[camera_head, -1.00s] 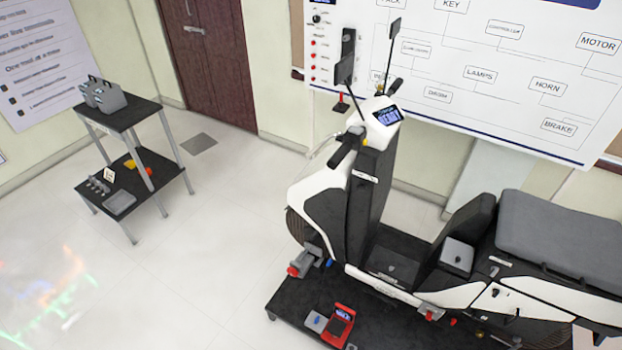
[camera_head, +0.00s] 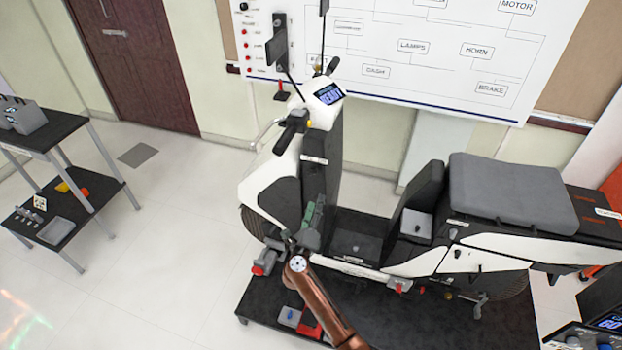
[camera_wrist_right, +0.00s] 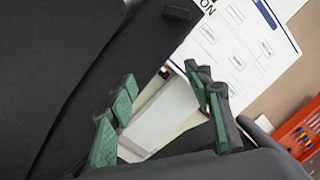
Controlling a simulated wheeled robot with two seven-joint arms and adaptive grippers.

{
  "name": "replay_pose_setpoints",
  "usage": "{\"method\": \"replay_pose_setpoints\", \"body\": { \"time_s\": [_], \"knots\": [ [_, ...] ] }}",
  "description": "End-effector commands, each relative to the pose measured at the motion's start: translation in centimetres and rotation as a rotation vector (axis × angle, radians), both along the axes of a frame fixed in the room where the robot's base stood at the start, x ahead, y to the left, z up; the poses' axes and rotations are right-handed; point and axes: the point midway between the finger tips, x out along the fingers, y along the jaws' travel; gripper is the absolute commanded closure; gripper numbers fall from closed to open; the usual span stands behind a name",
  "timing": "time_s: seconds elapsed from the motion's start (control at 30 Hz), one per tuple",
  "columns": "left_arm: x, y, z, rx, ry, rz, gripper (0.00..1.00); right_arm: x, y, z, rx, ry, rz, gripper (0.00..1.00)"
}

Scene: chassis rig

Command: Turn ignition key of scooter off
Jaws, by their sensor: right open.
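The white and black scooter (camera_head: 270,205) stands on a black platform, its lit display (camera_head: 328,94) and handlebar at the front. I cannot make out the ignition key; a small white label (camera_head: 314,160) shows on the dark column below the handlebar. My right gripper (camera_head: 313,214) is in front of the scooter's footwell and lower column in the head view. In the right wrist view its green-padded fingers (camera_wrist_right: 165,110) are spread apart with nothing between them. A large dark surface, which I cannot identify for certain, fills the left of that view. My left gripper is not in view.
A wiring board (camera_head: 400,50) hangs on the wall behind the scooter. A two-tier black table (camera_head: 60,130) stands at the left. The scooter's grey seat (camera_head: 510,190) is at the right. The floor left of the platform is clear. An orange-red rack (camera_wrist_right: 300,130) shows in the wrist view.

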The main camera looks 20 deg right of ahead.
Motion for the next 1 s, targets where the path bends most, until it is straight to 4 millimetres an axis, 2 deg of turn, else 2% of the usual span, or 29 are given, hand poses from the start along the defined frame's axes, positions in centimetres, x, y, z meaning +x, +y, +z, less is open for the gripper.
{"method": "replay_pose_setpoints", "body": {
  "time_s": [0.03, 0.1, 0.27, 0.43, 0.8, 1.0],
  "knots": [
    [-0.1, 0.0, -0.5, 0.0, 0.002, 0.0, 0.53, 0.5, 0.9, 2.6, 0.123, -0.055, -0.011, 0.54],
    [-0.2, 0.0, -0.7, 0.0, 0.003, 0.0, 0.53, 0.8, 1.8, 5.0, 0.272, -0.101, -0.021, 0.54],
    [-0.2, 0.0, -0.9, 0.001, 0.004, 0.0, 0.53, 0.9, 3.4, 7.8, 0.462, -0.143, -0.022, 0.54],
    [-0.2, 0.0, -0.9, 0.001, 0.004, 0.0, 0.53, 2.1, 3.0, 8.2, 0.497, -0.148, -0.022, 0.54],
    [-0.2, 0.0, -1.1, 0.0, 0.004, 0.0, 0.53, 6.6, 0.0, 8.1, 0.492, -0.145, -0.022, 0.54],
    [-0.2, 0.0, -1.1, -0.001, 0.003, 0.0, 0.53, 7.4, -0.6, 8.1, 0.494, -0.146, -0.021, 0.54]
  ]
}}
